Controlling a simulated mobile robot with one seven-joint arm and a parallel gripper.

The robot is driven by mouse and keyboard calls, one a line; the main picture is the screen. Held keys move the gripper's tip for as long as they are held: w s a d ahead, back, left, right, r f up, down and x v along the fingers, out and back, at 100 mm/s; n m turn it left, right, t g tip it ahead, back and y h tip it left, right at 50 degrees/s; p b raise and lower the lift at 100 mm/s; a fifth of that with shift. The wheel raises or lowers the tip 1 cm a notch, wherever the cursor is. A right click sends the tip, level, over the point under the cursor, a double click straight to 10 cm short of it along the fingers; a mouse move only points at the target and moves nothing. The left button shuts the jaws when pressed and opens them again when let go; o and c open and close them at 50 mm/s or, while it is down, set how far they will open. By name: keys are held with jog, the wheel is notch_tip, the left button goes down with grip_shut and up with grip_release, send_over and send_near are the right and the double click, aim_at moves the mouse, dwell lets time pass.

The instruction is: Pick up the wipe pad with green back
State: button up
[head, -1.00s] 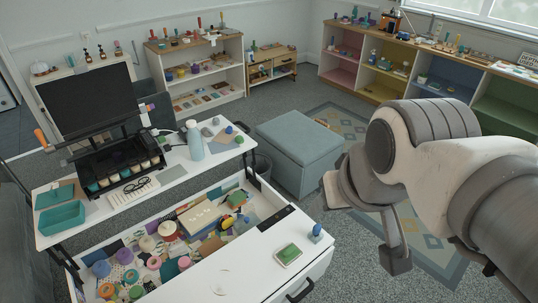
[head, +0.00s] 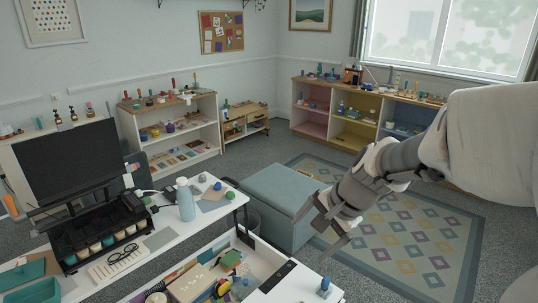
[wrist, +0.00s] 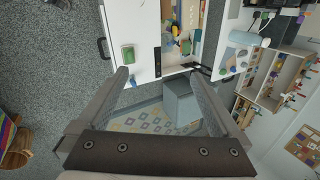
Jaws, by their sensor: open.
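The wipe pad with the green back (wrist: 128,54) shows in the wrist view as a small green block with a pale edge. It lies on the white desktop near the upper left; it is not in the head view now. My gripper (head: 319,226) is open and empty, held in the air right of the desk, over the floor and rug. In the wrist view, my gripper (wrist: 161,76) has its fingers spread wide, with the pad beyond the left fingertip and apart from it.
A small blue-topped object (head: 325,287) stands at the desk's corner. An open drawer (head: 195,285) holds mixed craft clutter. A grey-blue ottoman (head: 285,205) stands beyond the desk. A patterned rug (head: 410,235) and open floor lie to the right. A bottle (head: 186,202) stands on the desk.

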jog(key=w+d+f+m+b, duration=0.2)
jog(key=w+d+f+m, duration=0.3)
jog(key=f, duration=0.8)
jog(key=w+d+f+m+b, duration=0.1)
jog(key=w+f+m+b, duration=0.35)
jog(key=f, duration=0.95)
jog(key=w+d+f+m, duration=0.3)
jog(key=f+m, duration=0.4)
jog(key=f, duration=0.6)
jog(key=shift+g+h, duration=0.3)
jog(key=shift+b+x, duration=2.45)
jog(key=shift+x, duration=6.1)
jog(key=shift+w+a+r, duration=0.1)
jog(key=shift+a, duration=0.05)
jog(key=c, duration=1.4)
